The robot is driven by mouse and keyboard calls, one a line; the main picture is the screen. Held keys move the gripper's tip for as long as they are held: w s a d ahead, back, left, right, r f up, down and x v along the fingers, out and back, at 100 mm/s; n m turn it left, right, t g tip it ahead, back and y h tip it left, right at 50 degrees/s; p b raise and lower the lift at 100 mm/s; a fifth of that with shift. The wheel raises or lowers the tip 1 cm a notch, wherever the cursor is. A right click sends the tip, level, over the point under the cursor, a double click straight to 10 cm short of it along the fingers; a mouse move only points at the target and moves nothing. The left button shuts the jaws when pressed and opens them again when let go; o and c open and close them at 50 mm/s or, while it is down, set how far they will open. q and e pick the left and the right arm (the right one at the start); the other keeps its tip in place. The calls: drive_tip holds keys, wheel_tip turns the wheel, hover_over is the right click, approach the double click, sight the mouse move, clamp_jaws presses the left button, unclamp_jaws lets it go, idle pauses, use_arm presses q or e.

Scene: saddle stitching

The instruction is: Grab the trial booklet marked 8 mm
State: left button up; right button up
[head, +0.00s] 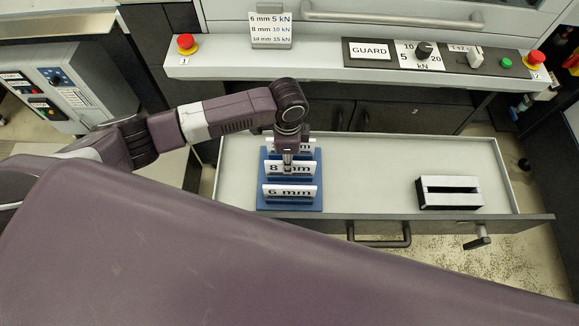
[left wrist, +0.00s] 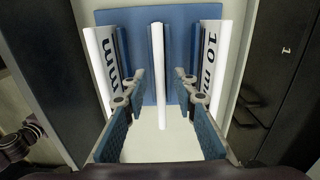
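The booklet marked 8 mm (head: 305,171) stands upright in the middle slot of a blue rack (head: 290,207) in the open drawer. In the left wrist view the middle booklet (left wrist: 158,65) shows edge-on as a white strip. My left gripper (head: 288,168) is above the rack at the 8 mm booklet. In the left wrist view my left gripper (left wrist: 160,98) is open, one finger each side of the middle booklet, with gaps on both sides. My right gripper is not in view.
The 6 mm booklet (head: 290,193) stands in front and the 10 mm booklet (left wrist: 208,65) behind, close to the fingers. A black-and-white slotted block (head: 448,193) sits at the drawer's right. The drawer floor (head: 370,175) between is clear. The machine's control panel (head: 360,70) overhangs behind.

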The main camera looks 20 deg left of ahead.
use_arm(q)
drive_tip(key=shift+d+f, duration=0.2)
drive_tip(key=shift+f, duration=0.4)
drive_tip(key=shift+d+f, duration=0.15)
drive_tip(key=shift+f, duration=0.4)
drive_tip(key=shift+w+f+p, duration=0.1)
drive_tip(key=shift+f+p, duration=0.25)
drive_tip(key=shift+f, duration=0.3)
clamp_jaws()
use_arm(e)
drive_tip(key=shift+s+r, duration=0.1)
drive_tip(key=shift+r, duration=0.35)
